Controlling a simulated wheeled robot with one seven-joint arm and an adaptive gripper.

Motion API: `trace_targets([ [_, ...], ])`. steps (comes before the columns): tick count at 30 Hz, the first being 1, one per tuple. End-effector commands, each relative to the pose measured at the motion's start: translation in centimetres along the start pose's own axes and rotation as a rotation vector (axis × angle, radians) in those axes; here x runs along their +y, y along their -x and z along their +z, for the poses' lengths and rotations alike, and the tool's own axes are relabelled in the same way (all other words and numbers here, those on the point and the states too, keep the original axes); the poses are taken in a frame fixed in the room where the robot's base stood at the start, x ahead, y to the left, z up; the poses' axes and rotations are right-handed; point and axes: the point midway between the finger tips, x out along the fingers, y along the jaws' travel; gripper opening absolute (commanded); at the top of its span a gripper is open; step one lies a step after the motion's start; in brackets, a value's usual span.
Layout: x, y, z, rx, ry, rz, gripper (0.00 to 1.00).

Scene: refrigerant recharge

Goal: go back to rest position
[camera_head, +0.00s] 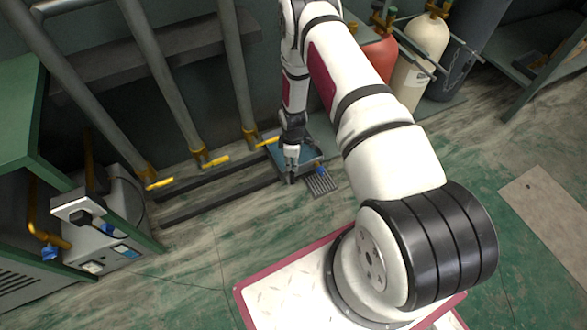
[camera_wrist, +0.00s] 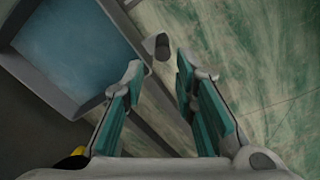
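My gripper (camera_head: 291,176) hangs at the end of my arm, pointing down, beside a blue-floored tray with grey walls (camera_head: 312,150) near the wall. In the wrist view my gripper (camera_wrist: 160,72) has its two fingers apart, with no object held between them. The tray's grey rim (camera_wrist: 57,97) is at the upper left of that view, left of the fingers. A small grey cylindrical piece (camera_wrist: 157,46) shows beyond the fingertips; I cannot tell what it belongs to.
Pipes with yellow valve handles (camera_head: 215,161) run down the wall left of my gripper. A red cylinder (camera_head: 382,58) and a cream cylinder (camera_head: 428,38) stand right of my arm. A grey machine (camera_head: 105,235) is at left. The floor (camera_head: 190,275) in front is open.

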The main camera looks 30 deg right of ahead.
Motion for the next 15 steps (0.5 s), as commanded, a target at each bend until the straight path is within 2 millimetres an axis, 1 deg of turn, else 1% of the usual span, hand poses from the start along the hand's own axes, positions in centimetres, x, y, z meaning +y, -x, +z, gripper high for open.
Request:
trace_targets([
  [1, 0.1, 0.7, -0.1, 0.001, 0.0, 0.001, 0.26],
  [6, 0.0, 1.8, -0.1, 0.002, 0.0, 0.001, 0.26],
  [15, 0.0, 1.9, -0.1, 0.002, 0.0, 0.001, 0.26],
])
